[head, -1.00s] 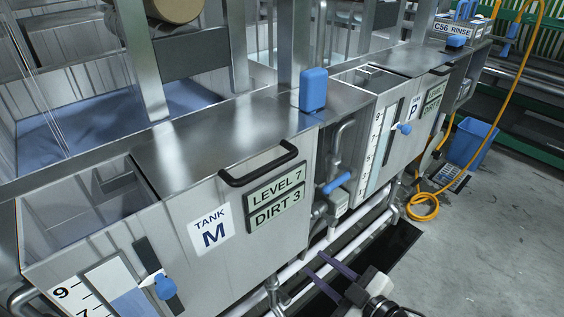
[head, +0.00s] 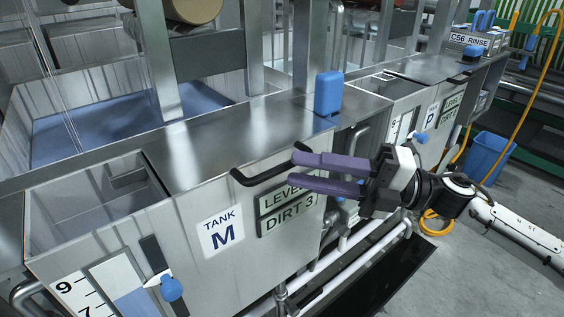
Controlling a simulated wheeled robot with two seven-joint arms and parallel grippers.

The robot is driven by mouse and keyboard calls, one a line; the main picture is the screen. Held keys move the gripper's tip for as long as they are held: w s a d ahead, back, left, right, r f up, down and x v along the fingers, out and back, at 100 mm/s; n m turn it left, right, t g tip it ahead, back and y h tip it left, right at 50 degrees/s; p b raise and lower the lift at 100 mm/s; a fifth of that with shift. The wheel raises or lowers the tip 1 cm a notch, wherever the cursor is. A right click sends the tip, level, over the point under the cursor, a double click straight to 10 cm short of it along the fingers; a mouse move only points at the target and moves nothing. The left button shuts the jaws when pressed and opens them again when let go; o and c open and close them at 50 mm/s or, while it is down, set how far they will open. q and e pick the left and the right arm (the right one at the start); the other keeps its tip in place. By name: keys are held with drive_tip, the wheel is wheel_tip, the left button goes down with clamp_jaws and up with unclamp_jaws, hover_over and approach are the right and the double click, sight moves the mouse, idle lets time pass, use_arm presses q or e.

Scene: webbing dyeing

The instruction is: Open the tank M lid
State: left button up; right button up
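The tank M lid (head: 205,140) is a flat steel sheet lying shut over the right part of tank M (head: 130,225). Its black bar handle (head: 262,176) sticks out at the front edge, above the green level and dirt signs. My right gripper (head: 296,168) comes in from the right with its two purple fingers apart. The fingertips are at the right end of the handle, one above the other in the picture. I cannot tell whether they touch it. The fingers partly cover the level sign (head: 285,196). My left gripper is out of view.
A blue block-shaped part (head: 328,93) stands on the steel top right of the lid. Tank P (head: 415,120) is beyond, with pipes between the tanks. A blue bin (head: 490,155) and an orange hose (head: 436,222) are on the floor at right.

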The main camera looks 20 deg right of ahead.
sight(289, 168)
drive_tip(key=shift+p+x, duration=0.4)
drive_tip(key=shift+x, duration=1.9)
drive_tip(key=shift+c, duration=0.2)
clamp_jaws()
